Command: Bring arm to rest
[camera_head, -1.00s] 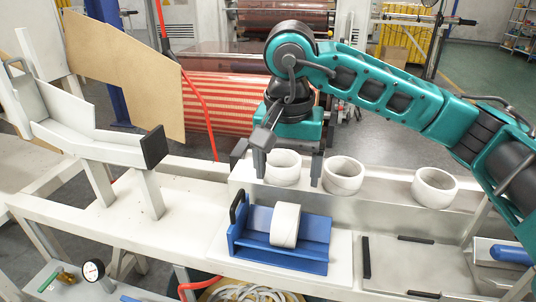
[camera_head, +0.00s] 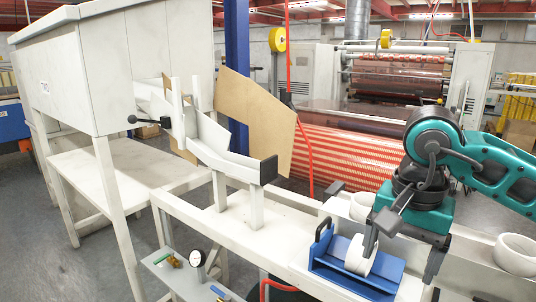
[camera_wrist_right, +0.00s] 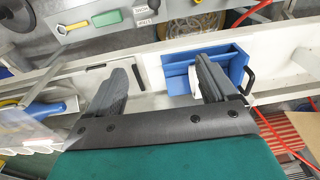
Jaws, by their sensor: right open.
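My right gripper (camera_head: 403,255) points down over the white bench, with its two fingers apart and nothing seen between them. Its left finger overlaps a white tape roll (camera_head: 356,254) in the head view. That roll sits in a blue holder (camera_head: 330,265) on the bench; I cannot tell whether the finger touches it. In the right wrist view the gripper (camera_wrist_right: 165,75) is spread wide, with the blue holder (camera_wrist_right: 240,66) beyond one finger and bench between the fingers. My left gripper is not in view.
White rings (camera_head: 362,207) (camera_head: 517,254) stand on the raised ledge. A white chute (camera_head: 213,140) with a brown board (camera_head: 258,118) stands left of the holder. A white cabinet (camera_head: 110,70) is at far left.

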